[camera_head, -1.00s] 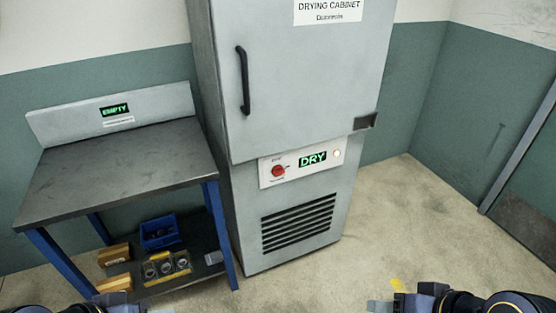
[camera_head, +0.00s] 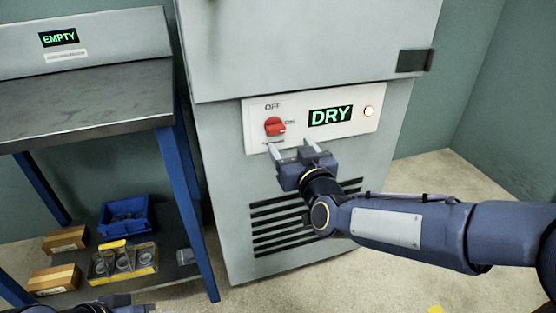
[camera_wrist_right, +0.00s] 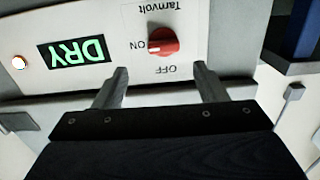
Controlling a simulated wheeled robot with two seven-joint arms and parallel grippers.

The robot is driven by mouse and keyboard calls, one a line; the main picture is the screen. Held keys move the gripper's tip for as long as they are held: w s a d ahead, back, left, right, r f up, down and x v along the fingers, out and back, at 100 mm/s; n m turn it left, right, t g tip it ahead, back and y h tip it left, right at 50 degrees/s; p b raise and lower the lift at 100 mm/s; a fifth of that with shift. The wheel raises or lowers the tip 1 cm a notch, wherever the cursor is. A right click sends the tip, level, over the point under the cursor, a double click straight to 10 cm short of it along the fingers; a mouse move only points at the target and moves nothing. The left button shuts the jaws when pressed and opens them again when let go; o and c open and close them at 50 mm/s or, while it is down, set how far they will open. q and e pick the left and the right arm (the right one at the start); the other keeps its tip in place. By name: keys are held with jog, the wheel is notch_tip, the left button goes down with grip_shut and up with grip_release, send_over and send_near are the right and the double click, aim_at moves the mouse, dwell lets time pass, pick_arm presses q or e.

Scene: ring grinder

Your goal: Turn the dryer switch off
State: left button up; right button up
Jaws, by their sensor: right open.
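The red dryer switch (camera_head: 274,126) sits on the white control panel (camera_head: 256,99) of the grey drying cabinet. Its pale mark points towards ON, and OFF is printed above it. The green display (camera_head: 330,115) reads DRY. My right gripper (camera_head: 292,148) is open and empty, just below and slightly right of the switch, apart from it. In the right wrist view, which is upside down, the switch (camera_wrist_right: 163,42) lies beyond the gap between the open fingers (camera_wrist_right: 161,80). My left gripper (camera_head: 120,301) is cut off at the bottom left edge.
A lamp (camera_head: 368,111) glows on the panel's right. The cabinet door (camera_head: 300,45) overhangs the panel. A dark-topped bench (camera_head: 80,110) stands at the left, with a blue bin (camera_head: 124,217) and boxes on its lower shelf.

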aim_at(277, 132)
jog(key=x, duration=0.2)
jog(key=b+x, duration=0.1)
jog(key=x, duration=0.5)
jog(key=shift+a+f+b, duration=0.1)
jog(key=shift+a+b, duration=0.25)
jog(key=shift+b, duration=0.05)
pick_arm(q)
notch_tip(277, 132, down, 2)
jog(key=shift+f, duration=0.2)
pick_arm(e)
jog(key=shift+c, duration=0.3)
jog(key=c, duration=0.9)
